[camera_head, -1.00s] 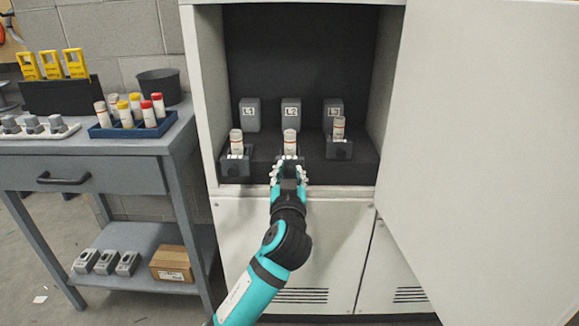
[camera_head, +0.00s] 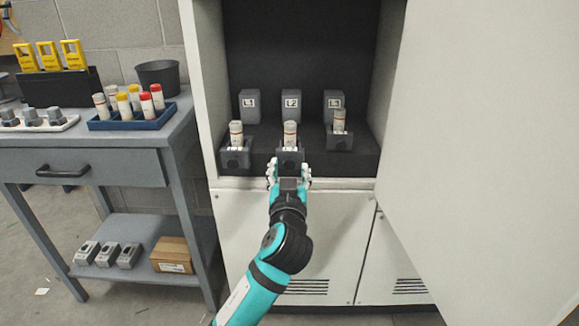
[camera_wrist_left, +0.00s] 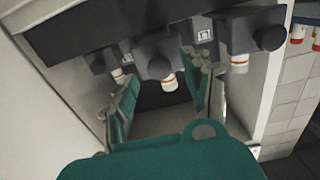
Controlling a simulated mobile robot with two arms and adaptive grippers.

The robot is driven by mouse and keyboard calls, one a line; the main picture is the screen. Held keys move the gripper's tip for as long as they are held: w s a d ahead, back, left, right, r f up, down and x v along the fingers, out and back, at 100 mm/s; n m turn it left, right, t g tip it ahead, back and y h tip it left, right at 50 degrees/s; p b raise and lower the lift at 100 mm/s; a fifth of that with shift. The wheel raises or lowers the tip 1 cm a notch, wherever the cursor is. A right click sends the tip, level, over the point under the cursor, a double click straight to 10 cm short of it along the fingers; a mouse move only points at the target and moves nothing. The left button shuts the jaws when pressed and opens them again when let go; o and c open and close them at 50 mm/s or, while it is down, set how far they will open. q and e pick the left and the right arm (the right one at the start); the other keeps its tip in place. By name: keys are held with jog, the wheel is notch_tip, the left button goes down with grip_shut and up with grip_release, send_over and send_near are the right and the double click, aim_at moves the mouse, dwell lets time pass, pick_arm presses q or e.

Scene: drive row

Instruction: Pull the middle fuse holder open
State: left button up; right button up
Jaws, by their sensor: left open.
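The middle fuse holder (camera_head: 290,160), below the L2 block (camera_head: 290,103), stands forward from its block with a white fuse (camera_head: 290,134) upright in it. My left gripper (camera_head: 289,177) is open and empty just in front of and below its knob. In the left wrist view, which shows the row inverted, the middle holder's dark knob (camera_wrist_left: 160,67) lies ahead between my teal fingers (camera_wrist_left: 163,95); no contact is visible. The left holder (camera_head: 236,158) and right holder (camera_head: 340,140) also carry fuses; the right one sits farther back. My right gripper is out of view.
The cabinet's side wall (camera_head: 202,90) and open door (camera_head: 490,140) flank the recess. A grey bench (camera_head: 80,160) at left holds a blue fuse tray (camera_head: 125,123) and a dark bucket (camera_head: 158,77). Free space lies in front of the cabinet.

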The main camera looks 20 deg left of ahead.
pick_arm(q)
jog(key=v, duration=0.9)
jog(key=shift+s, duration=0.35)
